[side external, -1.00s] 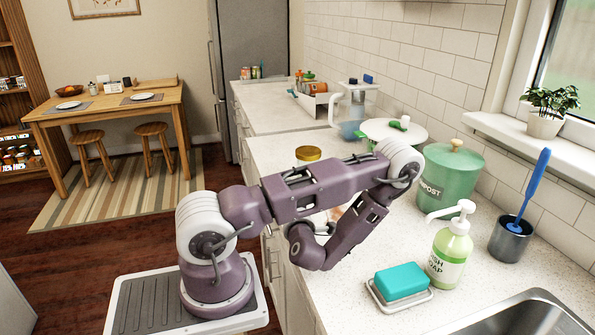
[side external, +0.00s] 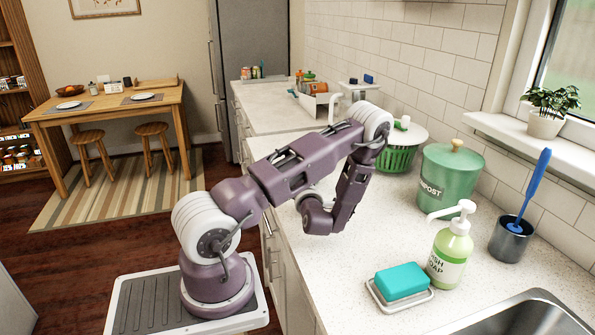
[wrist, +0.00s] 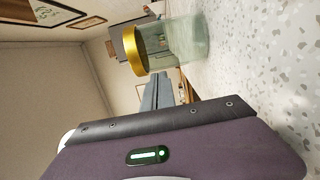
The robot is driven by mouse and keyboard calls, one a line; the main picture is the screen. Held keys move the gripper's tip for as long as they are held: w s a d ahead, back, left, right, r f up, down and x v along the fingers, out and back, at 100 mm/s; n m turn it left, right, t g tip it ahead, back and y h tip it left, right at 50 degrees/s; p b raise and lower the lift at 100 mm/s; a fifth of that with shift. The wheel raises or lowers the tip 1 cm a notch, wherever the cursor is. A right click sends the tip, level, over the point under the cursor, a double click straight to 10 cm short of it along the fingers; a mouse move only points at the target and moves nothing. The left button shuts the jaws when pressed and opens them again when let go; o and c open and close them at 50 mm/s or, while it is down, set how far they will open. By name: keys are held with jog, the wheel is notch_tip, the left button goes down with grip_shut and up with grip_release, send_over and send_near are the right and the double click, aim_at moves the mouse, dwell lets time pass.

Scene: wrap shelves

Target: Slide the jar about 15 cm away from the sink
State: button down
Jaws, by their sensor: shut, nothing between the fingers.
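The jar (wrist: 183,45) is clear, pale green glass with a gold lid (wrist: 139,50). It shows in the wrist view, where the picture is turned sideways, and stands upright on the speckled counter. In the side view my arm hides it. My gripper (wrist: 156,76) shows in the wrist view as narrow grey fingers, shut with nothing between them. The fingertips point toward the jar and appear just short of it; I cannot tell whether they touch. In the side view the fingers are hidden behind my wrist. The sink (side external: 525,318) is at the near right corner.
The counter left of the soap dish is clear.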

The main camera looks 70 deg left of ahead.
jog(key=shift+w+a, duration=0.1)
jog(key=shift+w, duration=1)
